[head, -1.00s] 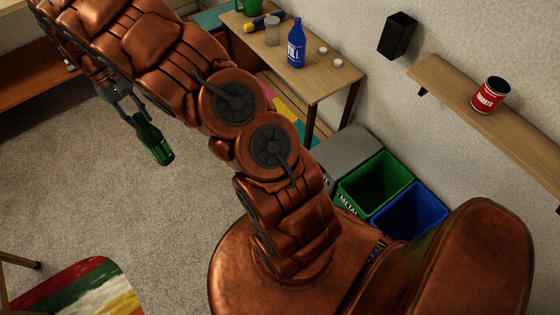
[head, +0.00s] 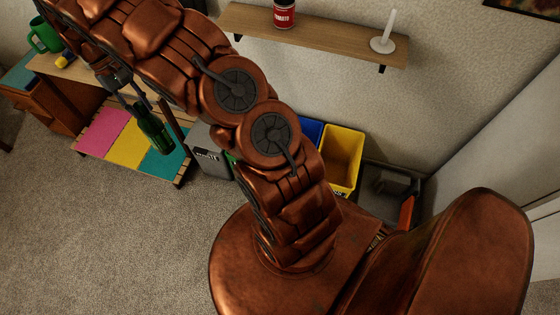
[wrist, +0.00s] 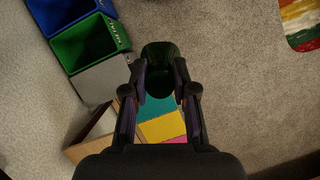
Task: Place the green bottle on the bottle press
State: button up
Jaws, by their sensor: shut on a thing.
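A dark green bottle (head: 153,130) is held by my gripper (head: 136,100) above the floor, in front of the low bench in the head view. It hangs tilted, its base down and to the right. In the wrist view the bottle (wrist: 160,65) shows between the two fingers of my gripper (wrist: 160,88), which are shut on it. Its neck is hidden by the gripper. I cannot make out a bottle press in either view.
A slatted bench has pink, yellow (head: 131,146) and teal panels. Bins, including a yellow one (head: 343,158), stand along the wall. A wall shelf (head: 330,40) holds a red can (head: 284,14) and a candle holder (head: 384,42). A green mug (head: 46,36) stands at left. Carpet at lower left is clear.

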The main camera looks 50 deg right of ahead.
aim_at(386, 197)
jog(key=z, duration=0.8)
jog(key=k, duration=0.9)
jog(key=z, duration=0.75)
